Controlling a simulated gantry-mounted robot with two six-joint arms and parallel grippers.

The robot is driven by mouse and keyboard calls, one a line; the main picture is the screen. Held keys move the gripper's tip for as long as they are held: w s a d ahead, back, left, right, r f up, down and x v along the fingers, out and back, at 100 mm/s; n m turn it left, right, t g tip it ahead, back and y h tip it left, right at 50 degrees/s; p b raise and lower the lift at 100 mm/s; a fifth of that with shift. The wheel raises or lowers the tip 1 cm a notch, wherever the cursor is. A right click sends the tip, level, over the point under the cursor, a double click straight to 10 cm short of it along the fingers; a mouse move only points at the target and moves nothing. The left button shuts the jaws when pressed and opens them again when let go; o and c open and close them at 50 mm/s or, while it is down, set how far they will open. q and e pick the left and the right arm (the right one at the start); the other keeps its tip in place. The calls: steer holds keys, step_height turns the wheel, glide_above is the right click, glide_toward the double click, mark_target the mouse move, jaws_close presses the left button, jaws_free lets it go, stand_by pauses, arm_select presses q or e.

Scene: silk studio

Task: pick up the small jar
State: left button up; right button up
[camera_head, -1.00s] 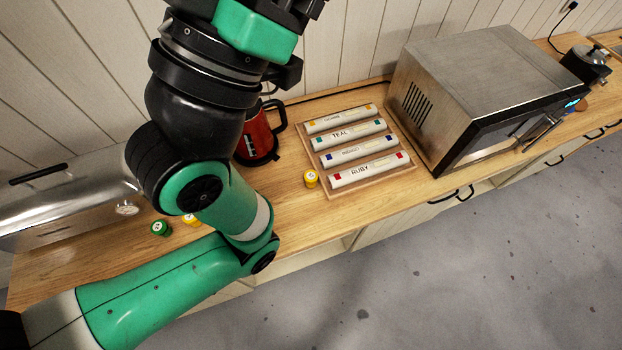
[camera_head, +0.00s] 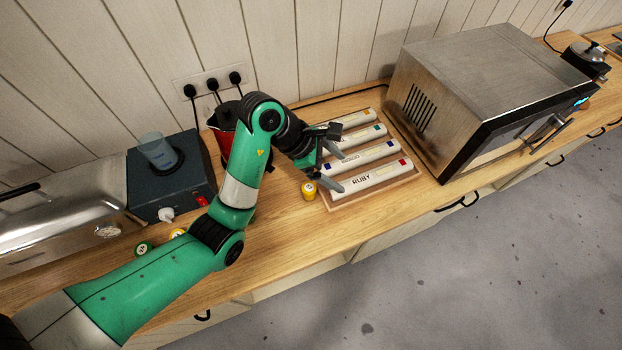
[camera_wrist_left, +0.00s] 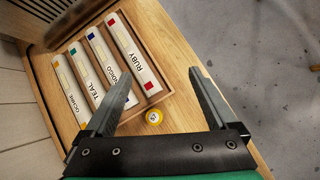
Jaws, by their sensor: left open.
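A small yellow jar (camera_head: 309,190) with a white label on its lid stands on the wooden counter, just left of the labelled tray. It also shows in the left wrist view (camera_wrist_left: 154,117), low between the finger bases. Another yellow jar (camera_head: 178,233) and a green jar (camera_head: 143,249) stand further left, partly behind my arm. My left gripper (camera_head: 336,169) is open and empty, above the tray's left part, close to the right of the nearest yellow jar. In the left wrist view its spread fingers (camera_wrist_left: 161,69) reach past the jar. My right gripper is out of view.
The wooden tray (camera_head: 392,193) holds several white rolls labelled RUBY, INDIGO, TEAL and OCHRE. A steel microwave (camera_head: 480,85) stands right of it. A red kettle (camera_head: 222,138), partly hidden, and a dark device (camera_head: 190,188) with a bluish beaker (camera_head: 157,150) stand behind my arm.

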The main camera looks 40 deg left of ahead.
mark_target(308, 187)
arm_select(q)
steer(key=s+a+f+n+g+y+b, duration=0.2)
steer(key=s+a+f+n, duration=0.2)
steer(key=a+f, duration=0.75)
steer(key=x, duration=0.5)
steer(key=shift+w, duration=0.2)
steer(key=b+x, duration=0.1)
steer(key=x, duration=0.4)
steer(key=shift+w+d, duration=0.1)
steer(key=shift+w, duration=0.05)
steer(key=shift+r, duration=0.1)
jaws_close()
steer(key=shift+r, duration=0.1)
